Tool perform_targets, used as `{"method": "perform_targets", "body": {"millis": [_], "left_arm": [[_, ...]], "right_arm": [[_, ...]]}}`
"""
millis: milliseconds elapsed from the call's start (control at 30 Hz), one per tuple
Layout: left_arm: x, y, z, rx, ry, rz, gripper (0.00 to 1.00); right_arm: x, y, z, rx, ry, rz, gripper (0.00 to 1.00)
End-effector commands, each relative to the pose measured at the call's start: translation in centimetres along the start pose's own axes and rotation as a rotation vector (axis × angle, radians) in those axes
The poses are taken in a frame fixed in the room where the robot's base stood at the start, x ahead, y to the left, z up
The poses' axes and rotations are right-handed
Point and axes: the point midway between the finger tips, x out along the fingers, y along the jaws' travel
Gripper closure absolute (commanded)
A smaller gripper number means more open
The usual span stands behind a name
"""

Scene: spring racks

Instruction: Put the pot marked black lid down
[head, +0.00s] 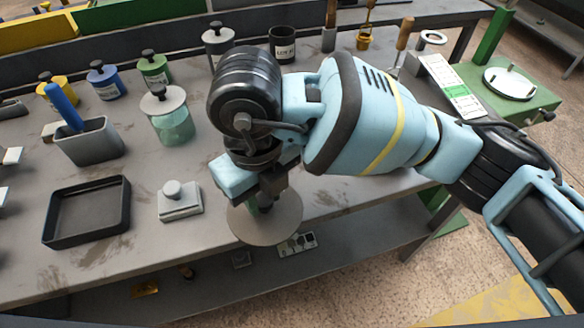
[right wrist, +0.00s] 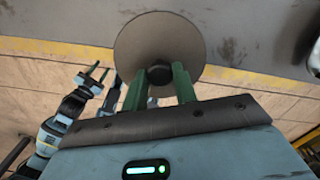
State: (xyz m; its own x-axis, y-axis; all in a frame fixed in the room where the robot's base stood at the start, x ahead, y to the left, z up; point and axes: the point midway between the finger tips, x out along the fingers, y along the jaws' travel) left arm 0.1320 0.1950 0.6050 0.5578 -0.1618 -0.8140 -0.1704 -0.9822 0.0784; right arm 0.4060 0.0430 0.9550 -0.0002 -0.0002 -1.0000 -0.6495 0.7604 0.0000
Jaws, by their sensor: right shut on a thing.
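My right gripper (head: 264,200) is shut on the black knob of a round, flat grey lid (head: 266,225). It holds the lid at the bench's front edge. In the right wrist view the lid (right wrist: 143,45) lies beyond the green fingers, which are on either side of its dark knob (right wrist: 160,74). An open dark pot (head: 282,47) with a white label, partly readable as "LACK", stands at the back of the bench with no lid on it.
Lidded yellow, blue, green and grey pots (head: 154,70) stand along the back. A glass jar (head: 172,120), a grey holder (head: 90,143), a black tray (head: 88,212) and a small knobbed block (head: 180,201) are at left. My right arm covers much of the bench's right side.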

Motion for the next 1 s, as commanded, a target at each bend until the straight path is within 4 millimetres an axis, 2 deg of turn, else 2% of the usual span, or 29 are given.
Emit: {"method": "perform_targets", "body": {"millis": [33,200,400,667,800,1000], "left_arm": [[-0.1,0.0,-0.1,0.001,0.001,0.0,0.64],[-0.1,0.0,0.0,0.001,-0.001,-0.001,0.64],[-0.2,0.0,-0.1,0.001,0.0,-0.001,0.64],[-0.2,0.0,0.0,0.001,-0.001,-0.001,0.64],[-0.3,0.0,-0.1,0.001,-0.001,-0.001,0.64],[-0.4,0.0,-0.3,0.001,0.002,-0.001,0.64]], "right_arm": [[0.0,-1.2,0.5,0.007,0.0,-0.001,0.97],[0.4,-4.7,1.9,0.005,0.0,-0.001,0.97],[0.7,-7.2,2.9,0.001,-0.001,0.0,0.97],[0.8,-7.7,3.1,-0.001,-0.001,0.0,0.97],[0.8,-8.8,3.5,0.003,-0.001,0.0,0.97],[3.8,-8.8,3.5,-0.001,0.003,0.001,0.97]]}}
